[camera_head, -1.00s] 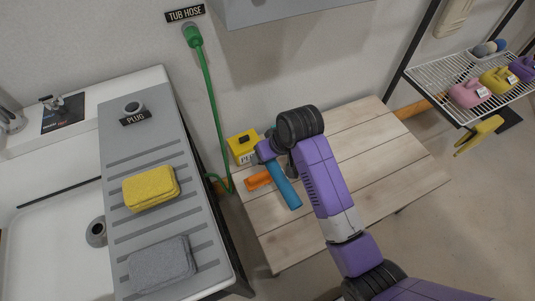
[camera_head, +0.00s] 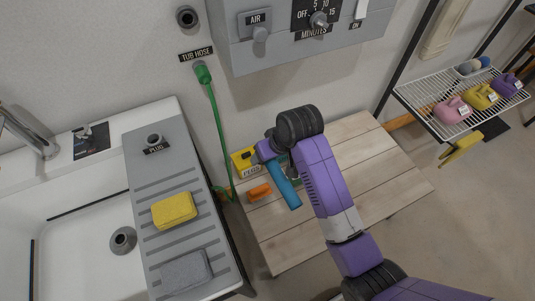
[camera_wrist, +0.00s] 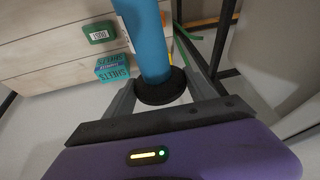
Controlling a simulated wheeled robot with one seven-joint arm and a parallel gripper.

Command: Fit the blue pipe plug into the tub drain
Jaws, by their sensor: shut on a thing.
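The blue pipe plug (camera_head: 284,184) is a long blue cylinder held tilted above the wooden table. In the wrist view the blue pipe plug (camera_wrist: 147,42) runs upward from a black collar between the fingers. My gripper (camera_wrist: 160,88) is shut on it at the collar end; in the head view my gripper (camera_head: 268,148) is partly hidden by my wrist. The tub drain (camera_head: 123,240) is a grey ring with a dark hole in the white tub at the left. My gripper is well to the right of it.
A grey drainboard (camera_head: 160,240) with a yellow sponge (camera_head: 174,210), grey sponge (camera_head: 186,270) and ring labelled PLUG (camera_head: 153,140) lies between tub and table. A green hose (camera_head: 217,125) hangs on the wall. A grey control box (camera_head: 285,40) is above. Wooden table (camera_head: 350,190); rack (camera_head: 465,95) at right.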

